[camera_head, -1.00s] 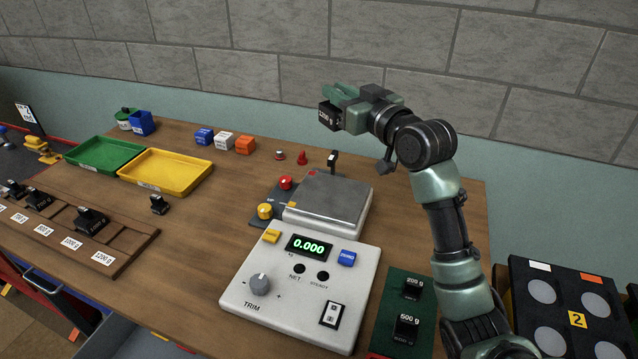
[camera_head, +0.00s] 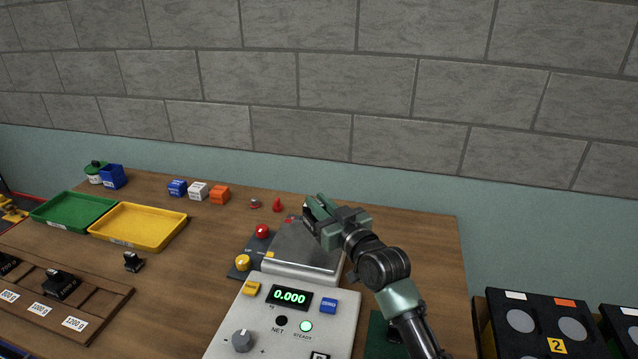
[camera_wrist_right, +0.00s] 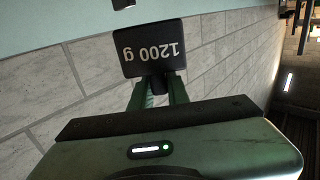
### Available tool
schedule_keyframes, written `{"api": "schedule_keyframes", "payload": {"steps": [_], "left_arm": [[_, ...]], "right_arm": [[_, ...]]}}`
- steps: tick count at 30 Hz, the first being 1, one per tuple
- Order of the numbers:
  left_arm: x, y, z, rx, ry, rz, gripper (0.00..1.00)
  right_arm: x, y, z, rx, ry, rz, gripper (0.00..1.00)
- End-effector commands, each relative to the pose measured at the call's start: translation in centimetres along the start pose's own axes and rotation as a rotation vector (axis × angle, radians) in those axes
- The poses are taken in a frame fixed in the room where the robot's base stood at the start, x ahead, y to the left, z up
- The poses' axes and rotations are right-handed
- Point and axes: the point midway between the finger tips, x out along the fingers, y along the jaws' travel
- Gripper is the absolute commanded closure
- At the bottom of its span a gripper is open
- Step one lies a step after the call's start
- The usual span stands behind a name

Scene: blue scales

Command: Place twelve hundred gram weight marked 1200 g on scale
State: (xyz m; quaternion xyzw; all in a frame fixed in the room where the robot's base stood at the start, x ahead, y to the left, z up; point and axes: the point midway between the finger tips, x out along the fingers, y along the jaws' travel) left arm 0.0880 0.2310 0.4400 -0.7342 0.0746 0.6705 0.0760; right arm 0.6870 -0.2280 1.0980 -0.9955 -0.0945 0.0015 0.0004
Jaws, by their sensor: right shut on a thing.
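My right gripper (camera_head: 318,210) is shut on the black 1200 g weight (camera_wrist_right: 155,48). In the right wrist view its "1200 g" label reads upside down, and the green fingers grip its narrow knob. In the head view the weight is mostly hidden by the gripper. The gripper appears in front of or above the far part of the scale's grey pan (camera_head: 290,255); I cannot tell the height of the weight over it. The scale's display (camera_head: 290,297) reads 0.000, and the green STEADY lamp (camera_head: 306,326) is lit. My left gripper is not in view.
The weight rack (camera_head: 60,305) is at the left, with an empty slot by its 1200 g label. Green (camera_head: 75,212) and yellow (camera_head: 138,227) trays stand behind it. A small black weight (camera_head: 133,261) sits alone. Red and yellow knobs (camera_head: 242,262) flank the pan's left side.

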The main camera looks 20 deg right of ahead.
Motion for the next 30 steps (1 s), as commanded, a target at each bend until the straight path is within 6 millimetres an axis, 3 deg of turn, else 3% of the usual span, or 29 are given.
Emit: {"api": "schedule_keyframes", "payload": {"steps": [6, 15, 29, 30], "left_arm": [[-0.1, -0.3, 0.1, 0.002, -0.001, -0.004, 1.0], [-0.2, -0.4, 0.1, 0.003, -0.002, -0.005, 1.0], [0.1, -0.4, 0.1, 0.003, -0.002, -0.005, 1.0], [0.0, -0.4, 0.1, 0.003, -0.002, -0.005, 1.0]], "right_arm": [[0.1, 0.1, 0.6, -0.002, 0.015, 0.0, 1.0], [0.1, 0.1, 4.2, 0.0, 0.013, 0.001, 1.0], [0.1, 0.1, 4.9, -0.001, 0.015, 0.001, 1.0], [0.0, 0.0, 5.4, 0.0, 0.002, 0.0, 0.73]]}}
